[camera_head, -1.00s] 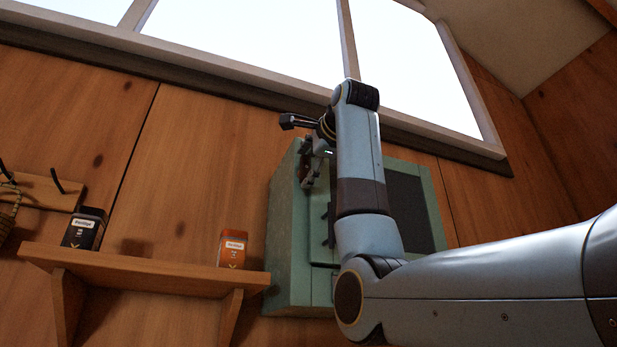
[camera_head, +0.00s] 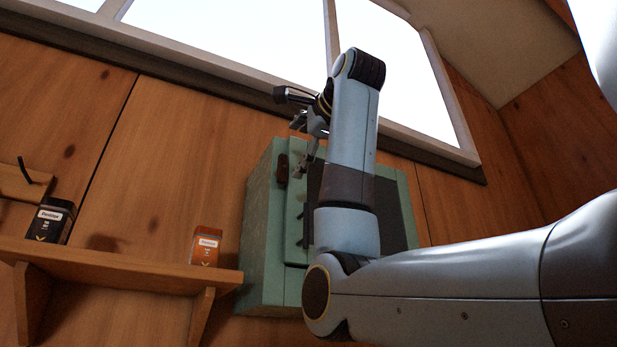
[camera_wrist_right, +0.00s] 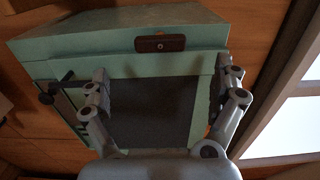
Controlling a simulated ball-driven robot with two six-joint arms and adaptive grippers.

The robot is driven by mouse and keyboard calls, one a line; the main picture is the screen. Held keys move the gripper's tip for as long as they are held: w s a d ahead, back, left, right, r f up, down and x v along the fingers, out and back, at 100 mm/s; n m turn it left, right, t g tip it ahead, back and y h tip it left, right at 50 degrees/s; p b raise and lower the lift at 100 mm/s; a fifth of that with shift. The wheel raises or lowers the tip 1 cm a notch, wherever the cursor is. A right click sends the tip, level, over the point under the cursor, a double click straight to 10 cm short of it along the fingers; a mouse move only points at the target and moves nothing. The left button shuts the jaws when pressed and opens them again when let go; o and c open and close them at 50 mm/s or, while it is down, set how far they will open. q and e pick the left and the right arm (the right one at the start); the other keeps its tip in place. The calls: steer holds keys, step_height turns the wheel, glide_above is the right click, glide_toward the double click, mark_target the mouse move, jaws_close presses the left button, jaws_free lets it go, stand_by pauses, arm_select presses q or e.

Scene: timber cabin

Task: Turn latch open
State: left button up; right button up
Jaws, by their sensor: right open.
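A green cabinet (camera_head: 262,220) with a dark front panel hangs on the wood wall; it also shows in the right wrist view (camera_wrist_right: 100,47). A small dark reddish-brown latch (camera_head: 282,168) sits on the cabinet's front edge strip. In the right wrist view the latch (camera_wrist_right: 160,43) lies lengthwise along that strip, with a small round spot at its middle. My right gripper (camera_head: 306,157) is open and empty, just right of the latch in the head view. In the right wrist view its fingers (camera_wrist_right: 163,80) are spread over the panel, apart from the latch. My left gripper is out of view.
A wooden shelf (camera_head: 110,265) left of the cabinet carries a black tin (camera_head: 54,220) and an orange tin (camera_head: 206,246). A hook (camera_head: 25,172) is on the wall at far left. A window frame (camera_head: 250,95) runs above. A dark handle (camera_head: 305,228) juts from the cabinet front.

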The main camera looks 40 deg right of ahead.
steer(key=v, duration=0.4)
steer(key=shift+s, duration=0.4)
